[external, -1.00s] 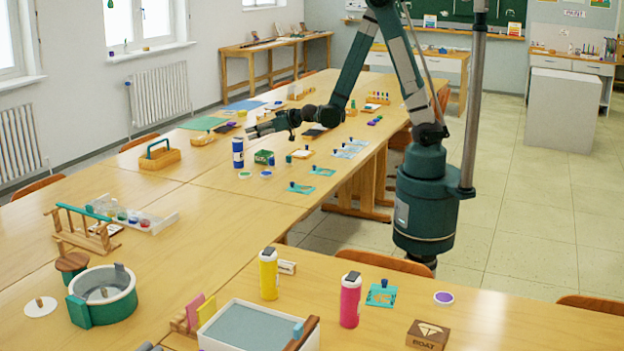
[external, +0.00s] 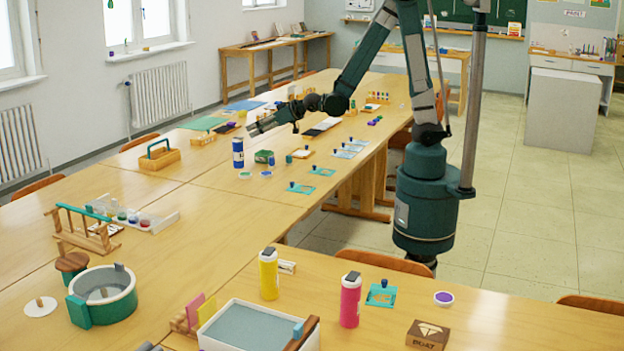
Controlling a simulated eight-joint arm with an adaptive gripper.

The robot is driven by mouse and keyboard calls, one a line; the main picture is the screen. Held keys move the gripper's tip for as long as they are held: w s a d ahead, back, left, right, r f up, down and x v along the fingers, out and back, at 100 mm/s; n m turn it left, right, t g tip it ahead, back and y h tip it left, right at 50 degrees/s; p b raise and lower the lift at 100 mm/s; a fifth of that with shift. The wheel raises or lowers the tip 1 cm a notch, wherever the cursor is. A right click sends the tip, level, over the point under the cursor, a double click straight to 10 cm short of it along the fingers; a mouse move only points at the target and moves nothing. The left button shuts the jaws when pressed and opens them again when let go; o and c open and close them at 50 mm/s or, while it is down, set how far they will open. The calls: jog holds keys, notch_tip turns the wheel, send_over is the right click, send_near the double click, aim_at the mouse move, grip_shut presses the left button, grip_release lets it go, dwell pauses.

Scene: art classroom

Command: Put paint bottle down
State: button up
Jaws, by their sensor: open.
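A blue paint bottle (external: 238,153) with a white band stands upright on the long wooden table. My gripper (external: 252,129) is open, just above and to the right of the bottle's top in the picture. It appears empty and apart from the bottle; the finger gap is too small to make out. A yellow paint bottle (external: 269,276) and a pink paint bottle (external: 350,303) stand upright on the near table.
Small paint pots, a green box (external: 263,157) and teal cards (external: 322,172) lie right of the blue bottle. A wooden caddy (external: 160,158) stands to its left. The table (external: 205,215) in front of the bottle is clear.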

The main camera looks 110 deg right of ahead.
jog(key=s+a+r+n+y, duration=0.2)
jog(key=s+a+r, duration=0.15)
jog(key=a, duration=0.85)
jog(key=s+a+r+n+y, duration=0.2)
jog(key=a+r, duration=0.2)
jog(key=a, duration=0.7)
jog(key=s+a+r+n+g+y, duration=0.1)
jog(key=s+a+n+g+y, duration=0.1)
jog(key=s+a, duration=1.4)
jog(key=shift+a+n+g+y, duration=0.3)
jog(key=shift+a+n+y, duration=0.65)
jog(key=shift+a, duration=0.25)
jog(key=shift+o, duration=0.5)
jog(key=shift+r, duration=0.15)
